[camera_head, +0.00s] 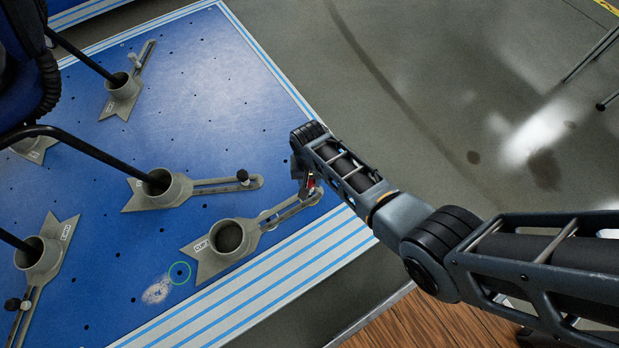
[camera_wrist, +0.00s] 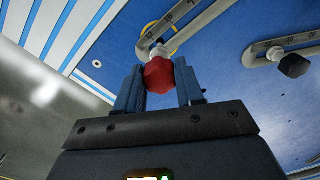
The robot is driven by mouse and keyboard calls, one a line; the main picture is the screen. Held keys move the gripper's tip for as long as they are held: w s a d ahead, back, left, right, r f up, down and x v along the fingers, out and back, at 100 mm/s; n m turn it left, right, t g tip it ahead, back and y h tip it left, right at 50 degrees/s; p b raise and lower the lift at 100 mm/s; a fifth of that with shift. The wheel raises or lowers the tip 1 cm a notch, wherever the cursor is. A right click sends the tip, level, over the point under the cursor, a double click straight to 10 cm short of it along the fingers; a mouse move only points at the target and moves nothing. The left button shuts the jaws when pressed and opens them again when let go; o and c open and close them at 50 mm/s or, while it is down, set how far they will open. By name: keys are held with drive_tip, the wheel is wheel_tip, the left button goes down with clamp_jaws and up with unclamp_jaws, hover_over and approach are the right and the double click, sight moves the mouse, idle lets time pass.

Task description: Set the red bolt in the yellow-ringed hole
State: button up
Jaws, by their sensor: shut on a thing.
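My gripper (camera_head: 309,182) is shut on the red bolt (camera_wrist: 159,76), over the slotted arm of the front clamp (camera_head: 195,262) near the blue plate's right edge. In the wrist view, the bolt's red head sits between both fingers (camera_wrist: 160,84). Its grey shank points away from the gripper, towards the slotted arm. Part of a yellow ring (camera_wrist: 173,47) shows on the plate beside and behind that arm. The hole inside the ring is hidden, and I cannot tell whether the bolt tip touches or enters it.
A green-ringed hole (camera_head: 179,273) lies left of the front clamp, whose cup is empty. Other clamps hold black chair legs; the middle clamp (camera_head: 150,190) has a dark knob (camera_head: 242,175) on its slotted arm. Open floor lies right of the plate.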

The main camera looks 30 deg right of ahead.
drive_tip(key=shift+f+b, duration=2.2)
drive_tip(key=shift+f, duration=0.4)
drive_tip(key=o, duration=1.1)
drive_tip(key=shift+r+p, duration=2.35)
drive_tip(key=shift+r, duration=1.6)
